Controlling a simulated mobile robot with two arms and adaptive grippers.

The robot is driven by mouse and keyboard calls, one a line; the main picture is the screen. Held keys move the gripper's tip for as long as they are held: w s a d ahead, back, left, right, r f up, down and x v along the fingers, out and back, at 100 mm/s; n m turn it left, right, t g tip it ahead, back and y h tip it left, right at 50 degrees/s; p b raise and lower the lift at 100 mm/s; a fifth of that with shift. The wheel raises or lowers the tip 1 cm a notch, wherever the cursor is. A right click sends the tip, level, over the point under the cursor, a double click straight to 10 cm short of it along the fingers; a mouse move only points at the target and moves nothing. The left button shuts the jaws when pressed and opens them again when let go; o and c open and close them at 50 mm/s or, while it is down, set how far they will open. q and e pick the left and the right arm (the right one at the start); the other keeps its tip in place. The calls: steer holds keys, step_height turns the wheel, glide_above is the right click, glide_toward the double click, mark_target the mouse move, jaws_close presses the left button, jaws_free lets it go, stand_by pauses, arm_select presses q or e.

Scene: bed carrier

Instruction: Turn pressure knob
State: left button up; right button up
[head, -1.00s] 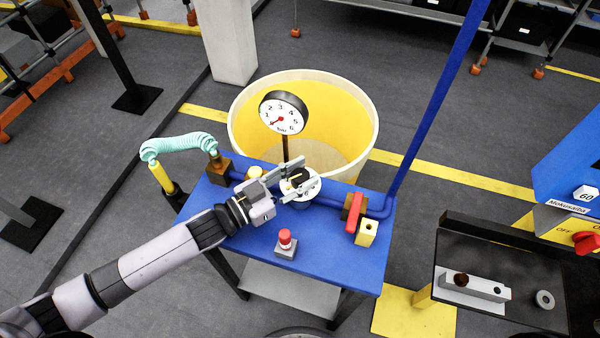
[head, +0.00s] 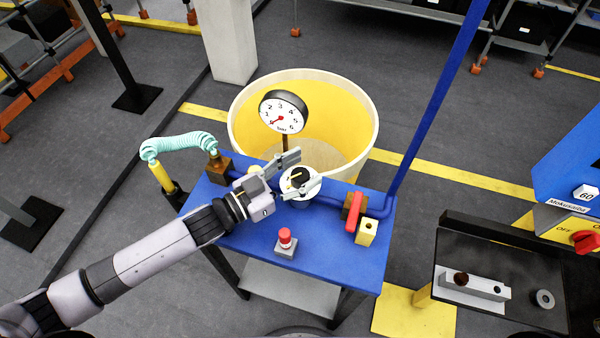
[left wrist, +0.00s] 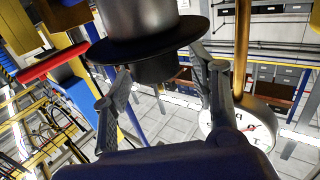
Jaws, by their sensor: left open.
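The pressure knob (head: 298,180) is black with a pale mark, set on a round white dial on the blue table (head: 340,255). My left gripper (head: 306,171) is open, with one finger on each side of the knob. In the left wrist view, the dark knob (left wrist: 155,68) shows between the spread fingers (left wrist: 165,90), with a gap on at least one side; contact cannot be told. The round pressure gauge (head: 284,112) stands behind the knob, its red needle pointing to the lower left, at the low end. The gauge also shows in the left wrist view (left wrist: 240,125). My right gripper is not in view.
On the table are a red button (head: 285,238) in front and a red lever (head: 354,212) at the right. A teal coiled hose (head: 180,141) is at the left. A yellow-lined tub (head: 340,110) stands behind. A dark tray table (head: 470,260) is at the right.

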mark_target(299, 174)
arm_select(q)
step_height(299, 174, up, 8)
steer(key=shift+r, duration=0.2)
stand_by(0.6)
